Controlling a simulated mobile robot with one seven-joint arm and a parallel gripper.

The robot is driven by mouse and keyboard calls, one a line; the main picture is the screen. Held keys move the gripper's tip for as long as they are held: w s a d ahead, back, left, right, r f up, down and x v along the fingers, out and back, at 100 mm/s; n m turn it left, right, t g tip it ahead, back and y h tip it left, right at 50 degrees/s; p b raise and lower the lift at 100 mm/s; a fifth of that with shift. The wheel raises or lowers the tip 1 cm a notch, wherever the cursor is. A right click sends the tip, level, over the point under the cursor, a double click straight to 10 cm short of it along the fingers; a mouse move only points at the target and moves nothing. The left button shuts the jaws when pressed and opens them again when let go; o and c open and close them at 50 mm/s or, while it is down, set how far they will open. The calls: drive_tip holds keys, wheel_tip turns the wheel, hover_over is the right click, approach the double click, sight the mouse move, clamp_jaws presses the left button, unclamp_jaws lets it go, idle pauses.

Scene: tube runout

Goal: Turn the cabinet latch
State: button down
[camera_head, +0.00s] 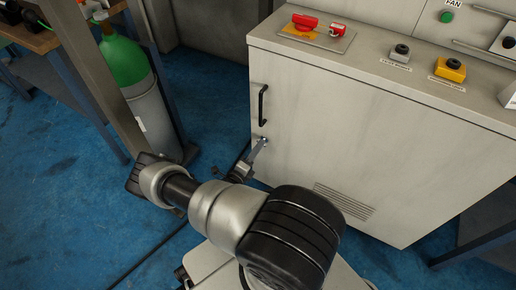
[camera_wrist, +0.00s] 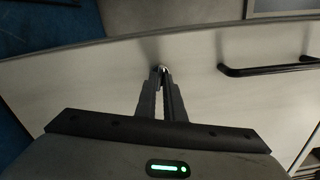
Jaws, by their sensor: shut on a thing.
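The cabinet (camera_head: 300,125) is a pale grey metal box with a closed front. Its latch (camera_head: 264,139) is a small shiny metal piece near the left edge of the front, just below a black bar handle (camera_head: 262,104). My gripper (camera_head: 258,147) reaches the latch from below. In the wrist view my gripper (camera_wrist: 161,74) has its fingertips close together around the small bright latch (camera_wrist: 163,69), gripping it. The fingers hide most of the latch, so its angle is hard to tell. The black handle (camera_wrist: 265,69) lies to the right there, apart from the fingers.
A vent (camera_head: 343,201) is low on the front. A green and grey gas cylinder (camera_head: 124,62) stands to the left. Blue floor (camera_head: 60,210) is clear at the lower left.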

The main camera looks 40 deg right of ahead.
drive_tip(key=shift+n, duration=1)
drive_tip(key=c, duration=1.8)
unclamp_jaws()
drive_tip(key=shift+c, duration=0.2)
drive_tip(key=v, duration=0.6)
wheel_tip(320, 180, up, 10)
drive_tip(key=p, duration=0.3)
drive_tip(key=shift+p, duration=0.35)
drive_tip(key=shift+r, duration=0.1)
